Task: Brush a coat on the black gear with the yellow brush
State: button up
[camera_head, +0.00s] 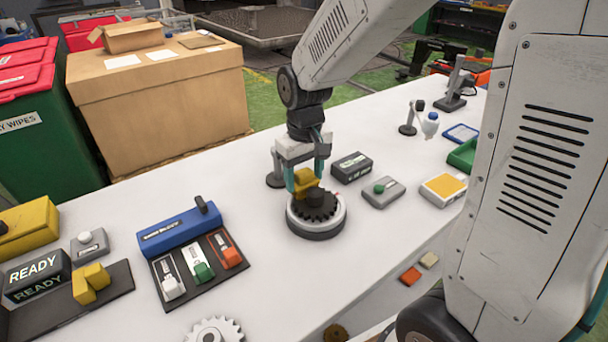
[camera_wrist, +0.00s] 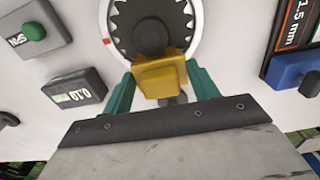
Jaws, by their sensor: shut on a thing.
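The black gear (camera_head: 326,211) lies on a round white-rimmed turntable (camera_head: 339,224) in the middle of the white bench. In the wrist view the gear (camera_wrist: 128,30) sits inside the white ring, with a dark round hub at its middle.
Left of the turntable stand a blue box (camera_head: 178,231) and a dark tray with white, green and red-orange pieces. A dark display box (camera_head: 351,166), a grey box with a green button (camera_head: 383,193) and a yellow-topped pad (camera_head: 443,188) stand to the right. A pale gear (camera_head: 214,331) lies in front.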

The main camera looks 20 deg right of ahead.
jog(key=shift+w+a, duration=0.1)
jog(key=shift+w, duration=0.3)
jog(key=shift+s, duration=0.45)
jog(key=shift+w, duration=0.45)
dwell(0.5)
jog(key=shift+s, duration=0.45)
jog(key=shift+w, duration=0.15)
dwell(0.5)
jog(key=shift+w, duration=0.25)
jog(key=shift+s, duration=0.15)
dwell(0.4)
jog(key=shift+s, duration=0.25)
jog(key=shift+w, duration=0.45)
dwell(0.5)
